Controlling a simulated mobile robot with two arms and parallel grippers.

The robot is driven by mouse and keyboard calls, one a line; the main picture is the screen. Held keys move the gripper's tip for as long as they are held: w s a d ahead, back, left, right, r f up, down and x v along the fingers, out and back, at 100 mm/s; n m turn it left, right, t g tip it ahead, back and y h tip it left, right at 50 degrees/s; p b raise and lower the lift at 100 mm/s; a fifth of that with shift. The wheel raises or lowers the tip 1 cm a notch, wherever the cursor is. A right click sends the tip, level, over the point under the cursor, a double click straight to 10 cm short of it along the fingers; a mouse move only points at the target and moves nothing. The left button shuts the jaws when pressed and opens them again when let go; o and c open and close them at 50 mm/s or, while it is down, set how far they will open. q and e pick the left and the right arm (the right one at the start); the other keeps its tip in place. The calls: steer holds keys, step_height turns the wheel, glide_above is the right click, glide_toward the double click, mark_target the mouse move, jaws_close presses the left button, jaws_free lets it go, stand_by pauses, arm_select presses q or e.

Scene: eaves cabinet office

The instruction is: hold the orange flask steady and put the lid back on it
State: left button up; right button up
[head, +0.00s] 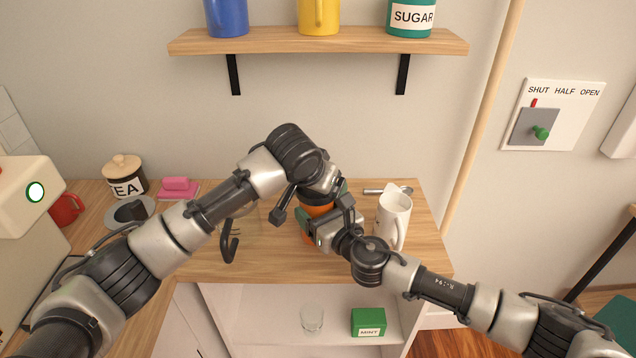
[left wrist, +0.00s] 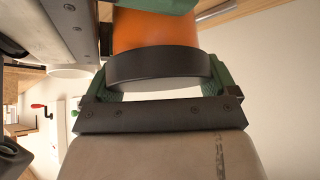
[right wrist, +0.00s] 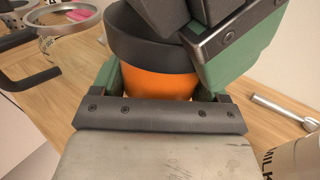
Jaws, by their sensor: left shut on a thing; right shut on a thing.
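The orange flask (head: 317,212) stands on the wooden counter, largely hidden by my arms; its body also shows in the right wrist view (right wrist: 160,80). The black lid (right wrist: 150,35) is on the flask's top, with no clear gap between them. It also shows in the left wrist view (left wrist: 158,67), between green fingers. My left gripper (head: 322,193) is shut on the lid from above. My right gripper (head: 325,224) is shut on the flask's body below the lid. Whether the lid is fully seated I cannot tell.
A white mug (head: 393,217) stands close right of my right gripper, with a metal utensil (head: 380,190) behind. A glass vessel with a dark handle (head: 231,243) is left of the flask. A tea jar (head: 124,172) and pink sponge (head: 177,186) are farther left. A shelf (head: 320,41) hangs above.

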arm_select(q)
steer(key=o, duration=1)
steer(key=shift+r, duration=0.15)
step_height(320, 180, up, 4)
steer(key=shift+r, duration=0.1)
